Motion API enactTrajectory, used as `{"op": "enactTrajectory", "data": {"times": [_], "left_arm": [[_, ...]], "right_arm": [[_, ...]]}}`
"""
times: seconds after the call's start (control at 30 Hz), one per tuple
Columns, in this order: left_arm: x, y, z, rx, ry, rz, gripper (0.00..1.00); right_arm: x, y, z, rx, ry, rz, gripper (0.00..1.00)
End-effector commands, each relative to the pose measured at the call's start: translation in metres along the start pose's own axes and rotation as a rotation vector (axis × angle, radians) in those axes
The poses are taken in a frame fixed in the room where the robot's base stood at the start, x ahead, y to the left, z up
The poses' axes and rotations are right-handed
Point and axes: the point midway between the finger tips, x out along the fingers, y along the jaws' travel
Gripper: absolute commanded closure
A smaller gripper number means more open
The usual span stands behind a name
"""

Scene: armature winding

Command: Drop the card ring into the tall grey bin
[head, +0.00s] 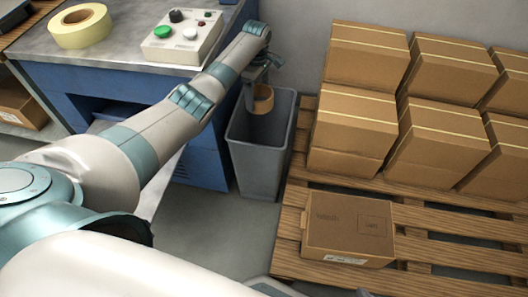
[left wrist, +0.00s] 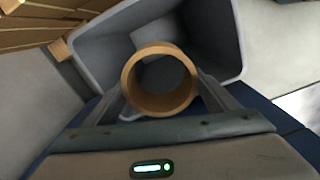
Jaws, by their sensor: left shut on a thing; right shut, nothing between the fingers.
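The tall grey bin (head: 258,168) stands upright on the floor between the blue workbench and the pallet. My left gripper (head: 260,84) reaches over it, pointing down. It is shut on the brown card ring (head: 264,104), which hangs at the bin's mouth. In the left wrist view the card ring (left wrist: 160,110) sits between the fingers, with the open inside of the bin (left wrist: 95,50) behind it. How far the ring is above or below the rim is hard to tell. Only a small part of my right gripper (head: 364,293) shows at the bottom edge; it is shut and empty.
A blue workbench (head: 75,88) stands left of the bin, with a yellow tape roll (head: 80,27) and a button box (head: 183,38) on top. Right of the bin is a wooden pallet (head: 440,215) with stacked cartons (head: 352,130) and a flat carton (head: 348,228) in front.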

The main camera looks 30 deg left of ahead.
Motion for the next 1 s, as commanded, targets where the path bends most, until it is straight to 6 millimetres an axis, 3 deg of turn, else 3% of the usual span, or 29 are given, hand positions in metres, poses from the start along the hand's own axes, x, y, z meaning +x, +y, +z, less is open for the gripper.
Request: {"op": "enactTrajectory", "data": {"times": [0.37, 0.4, 0.5, 0.83, 1.0], "left_arm": [[0.001, 0.0, 0.0, 0.0, 0.0, 0.001, 0.44], [0.001, 0.0, 0.0, 0.0, 0.0, 0.001, 0.18], [0.001, 0.0, 0.0, 0.0, 0.0, 0.001, 0.0], [-0.001, 0.0, 0.0, 0.0, 0.0, 0.001, 0.0], [-0.014, 0.001, 0.0, 0.0, 0.0, 0.002, 0.0]], "right_arm": [[0.001, -0.003, -0.003, 0.0, 0.017, -0.007, 1.0], [0.001, -0.003, -0.003, 0.0, 0.017, -0.007, 1.0], [0.001, -0.003, -0.002, 0.0, 0.016, -0.007, 1.0], [0.0, -0.002, -0.002, 0.0, 0.014, -0.006, 1.0], [-0.002, -0.001, -0.002, 0.0, 0.002, -0.001, 1.0]]}}
